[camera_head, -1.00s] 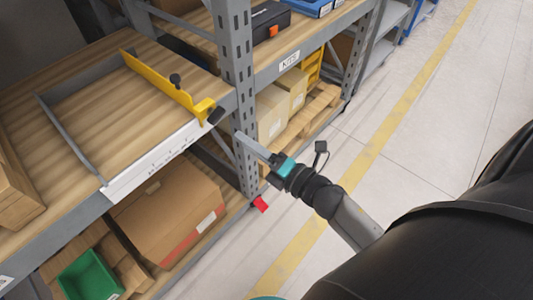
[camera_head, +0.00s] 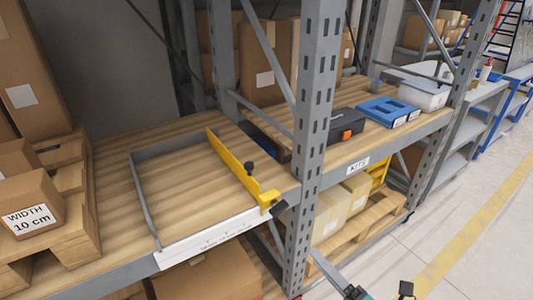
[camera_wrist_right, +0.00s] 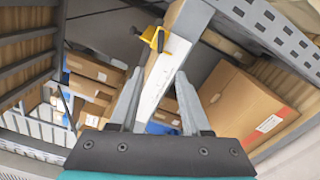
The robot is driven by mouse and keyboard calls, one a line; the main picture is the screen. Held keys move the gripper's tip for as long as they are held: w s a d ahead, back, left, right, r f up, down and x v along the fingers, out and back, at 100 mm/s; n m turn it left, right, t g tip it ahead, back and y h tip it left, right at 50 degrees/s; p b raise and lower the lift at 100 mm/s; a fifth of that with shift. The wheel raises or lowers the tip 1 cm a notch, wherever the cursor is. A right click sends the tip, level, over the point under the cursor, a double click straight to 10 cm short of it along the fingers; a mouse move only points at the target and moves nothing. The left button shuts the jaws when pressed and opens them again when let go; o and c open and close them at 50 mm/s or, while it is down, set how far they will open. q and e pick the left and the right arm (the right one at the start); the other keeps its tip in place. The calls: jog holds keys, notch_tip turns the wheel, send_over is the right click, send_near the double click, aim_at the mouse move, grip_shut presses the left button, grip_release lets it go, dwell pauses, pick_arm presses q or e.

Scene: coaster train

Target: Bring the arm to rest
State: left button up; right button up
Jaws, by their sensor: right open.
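My right gripper (camera_wrist_right: 158,100) is open in the right wrist view, its two grey fingers apart with nothing held between them. In the head view only part of my right gripper (camera_head: 330,272) shows at the bottom edge, in front of the shelf upright. Beyond the fingers in the wrist view are the white ruler strip (camera_wrist_right: 165,75) and the yellow bar (camera_wrist_right: 155,38), apart from the gripper as far as I can tell. My left gripper is not in view.
The grey rack upright (camera_head: 318,120) and wooden shelf (camera_head: 110,200) stand close by. A measuring frame with a yellow bar (camera_head: 232,168) lies on the shelf. A carton marked "WIDTH 10 cm" (camera_head: 40,185) sits left. The floor at right (camera_head: 470,230) is clear.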

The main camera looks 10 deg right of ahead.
jog(key=s+d+f+m+g+h, duration=0.1)
jog(key=s+f+m+g+h, duration=0.25)
jog(key=f+m, duration=0.65)
jog(key=s+d+f+m+g+h, duration=0.2)
jog(key=s+f+m+g, duration=0.15)
jog(key=f, duration=1.35)
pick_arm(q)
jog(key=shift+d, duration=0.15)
pick_arm(e)
jog(key=s+a+f+m+g, duration=0.1)
jog(key=s+f+m+g, duration=0.3)
jog(key=s+f, duration=0.3)
jog(key=s+a+f+m+g, duration=0.1)
jog(key=s+f+m+g, duration=0.3)
jog(key=s, duration=1.2)
notch_tip(320, 180, down, 4)
jog(key=shift+a+r+m+g+h, duration=0.15)
jog(key=shift+a+m+g+h, duration=0.2)
jog(key=shift+m, duration=0.7)
